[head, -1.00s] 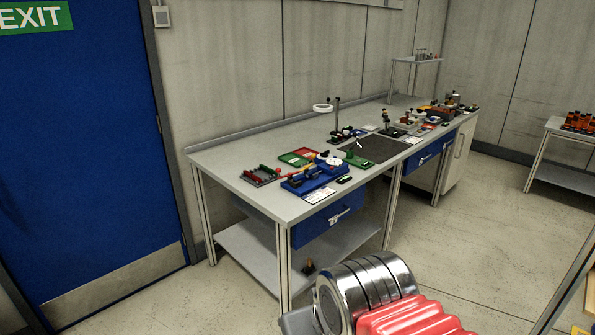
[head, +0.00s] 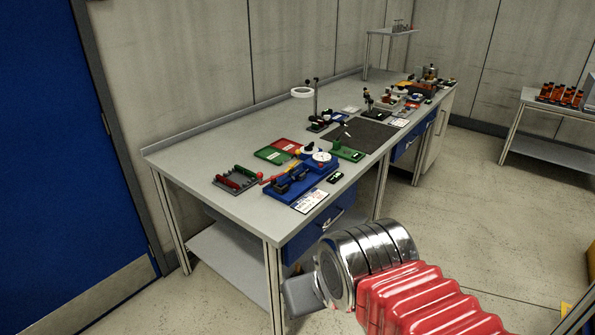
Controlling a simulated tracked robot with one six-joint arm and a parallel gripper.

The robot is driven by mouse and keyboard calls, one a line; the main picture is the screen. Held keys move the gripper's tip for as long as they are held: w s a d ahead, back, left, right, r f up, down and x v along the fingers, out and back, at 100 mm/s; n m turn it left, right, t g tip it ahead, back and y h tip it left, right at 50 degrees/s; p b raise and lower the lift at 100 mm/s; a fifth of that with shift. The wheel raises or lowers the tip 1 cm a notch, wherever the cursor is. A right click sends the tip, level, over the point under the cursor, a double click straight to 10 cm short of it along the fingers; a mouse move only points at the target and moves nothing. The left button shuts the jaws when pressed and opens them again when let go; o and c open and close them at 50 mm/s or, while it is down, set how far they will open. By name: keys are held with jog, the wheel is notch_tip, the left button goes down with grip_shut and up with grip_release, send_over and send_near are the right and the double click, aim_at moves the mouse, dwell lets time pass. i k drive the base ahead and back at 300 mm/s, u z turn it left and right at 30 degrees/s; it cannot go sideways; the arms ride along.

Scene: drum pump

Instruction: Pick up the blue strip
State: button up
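I cannot make out a separate blue strip for certain on the workbench (head: 215,160). A blue fixture (head: 325,168) with dark parts and a round white dial lies near the bench's front edge, left of the middle. Part of my own arm, with metal rings and a red ribbed sleeve, shows at the lower right, in front of the bench. My gripper's fingers do not show.
A grey rack (head: 236,180) and green and red trays (head: 276,151) lie on the bench. A dark mat (head: 372,134) and a lamp with a white ring (head: 302,92) are farther back. A side table (head: 545,105) stands right. Floor (head: 470,210) between is clear.

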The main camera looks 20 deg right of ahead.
aim_at(288, 180)
jog(key=z, duration=0.2)
jog(key=i, duration=1.1)
jog(key=z, duration=0.2)
jog(key=k, duration=0.5)
jog(key=z, duration=1.8)
jog(key=i, duration=0.15)
jog(key=u, duration=0.15)
